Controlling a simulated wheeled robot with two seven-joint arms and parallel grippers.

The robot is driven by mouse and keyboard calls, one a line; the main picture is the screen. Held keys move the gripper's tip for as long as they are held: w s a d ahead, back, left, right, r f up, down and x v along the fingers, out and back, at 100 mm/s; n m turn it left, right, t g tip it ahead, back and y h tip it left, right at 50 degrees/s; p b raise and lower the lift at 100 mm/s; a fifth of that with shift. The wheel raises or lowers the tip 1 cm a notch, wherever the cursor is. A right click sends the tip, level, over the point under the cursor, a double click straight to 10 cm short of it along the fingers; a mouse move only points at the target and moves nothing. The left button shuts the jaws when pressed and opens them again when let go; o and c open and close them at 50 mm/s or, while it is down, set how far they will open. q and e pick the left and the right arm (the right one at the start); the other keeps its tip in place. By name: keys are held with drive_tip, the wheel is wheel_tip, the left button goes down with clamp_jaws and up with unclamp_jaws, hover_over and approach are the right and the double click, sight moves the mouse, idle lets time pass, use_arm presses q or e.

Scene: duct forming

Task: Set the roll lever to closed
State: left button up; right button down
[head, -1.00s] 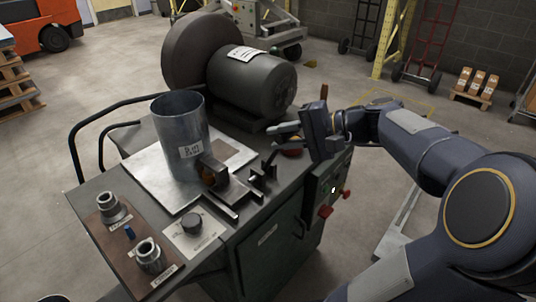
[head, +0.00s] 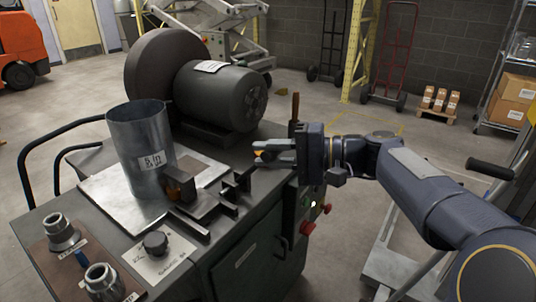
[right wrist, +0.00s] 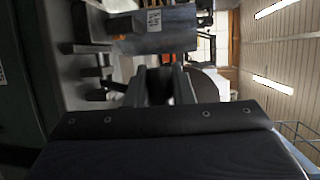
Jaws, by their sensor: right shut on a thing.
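A lever with an orange-red knob (head: 259,153) stands at the right edge of the machine top; I take it to be the roll lever. My right gripper (head: 258,151) reaches in from the right, its fingers around the knob and shut on it. The fingers hide most of the knob and the shaft. In the right wrist view, my right gripper (right wrist: 160,84) points away from the camera, and the knob cannot be made out. A metal cylinder (head: 137,130) with a paper label stands upright on the machine's plate. My left gripper is not in view.
A brown-handled upright lever (head: 295,106) stands just behind my right gripper. A large motor (head: 221,97) sits at the back. Dark brackets (head: 206,208) lie in front of the cylinder. A dial (head: 155,243) and red buttons (head: 308,228) are nearer the front.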

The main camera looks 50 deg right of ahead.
drive_tip(key=c, duration=1.3)
unclamp_jaws()
drive_tip(key=shift+s+f, duration=0.1)
drive_tip(key=shift+o, duration=0.2)
drive_tip(key=shift+d, duration=0.1)
drive_tip(key=p+v, duration=0.1)
drive_tip(key=v, duration=0.6)
drive_tip(key=shift+s, duration=0.4)
drive_tip(key=shift+d, duration=0.15)
